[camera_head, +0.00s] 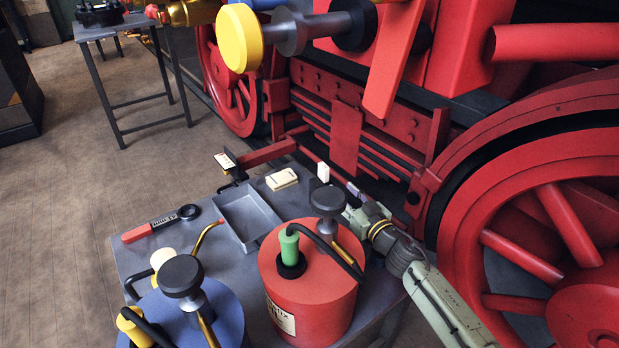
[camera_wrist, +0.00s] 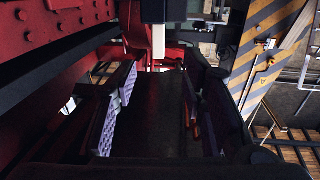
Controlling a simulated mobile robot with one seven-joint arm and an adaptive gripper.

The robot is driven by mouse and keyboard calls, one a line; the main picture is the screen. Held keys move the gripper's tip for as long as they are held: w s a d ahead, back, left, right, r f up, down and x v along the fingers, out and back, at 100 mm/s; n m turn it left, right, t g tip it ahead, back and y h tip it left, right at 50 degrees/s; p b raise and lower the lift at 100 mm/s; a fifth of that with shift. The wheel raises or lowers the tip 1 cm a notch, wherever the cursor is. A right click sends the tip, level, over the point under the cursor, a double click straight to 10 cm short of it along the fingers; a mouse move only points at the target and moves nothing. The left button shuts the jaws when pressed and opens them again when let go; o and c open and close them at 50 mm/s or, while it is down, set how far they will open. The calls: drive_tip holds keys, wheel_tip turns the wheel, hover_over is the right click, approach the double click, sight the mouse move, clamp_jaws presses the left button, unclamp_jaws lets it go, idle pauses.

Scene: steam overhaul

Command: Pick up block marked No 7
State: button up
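A small white block (camera_head: 323,171) stands upright near the far right edge of the grey table, and a cream block (camera_head: 281,180) lies flat to its left. No number is legible on either, so I cannot tell which is No 7. My gripper (camera_head: 355,194) is just right of the white block, apart from it, and partly hidden behind the red canister's black knob. In the wrist view my gripper (camera_wrist: 155,105) has its fingers spread with nothing between them. A pale upright piece (camera_wrist: 158,42), probably the white block, shows beyond the fingertips.
A red canister (camera_head: 308,290) and a blue canister (camera_head: 190,318) crowd the table's front. An empty grey tray (camera_head: 248,218) lies behind them, with a red-handled tool (camera_head: 150,228) at left. The red locomotive wheel (camera_head: 550,220) and frame stand close behind my arm.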

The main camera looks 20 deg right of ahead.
sight(327, 174)
drive_tip(key=x, duration=0.5)
drive_tip(key=shift+w+r, duration=0.1)
drive_tip(key=shift+w, duration=0.15)
drive_tip(key=shift+x, duration=3.05)
drive_tip(key=shift+c, duration=0.3)
clamp_jaws()
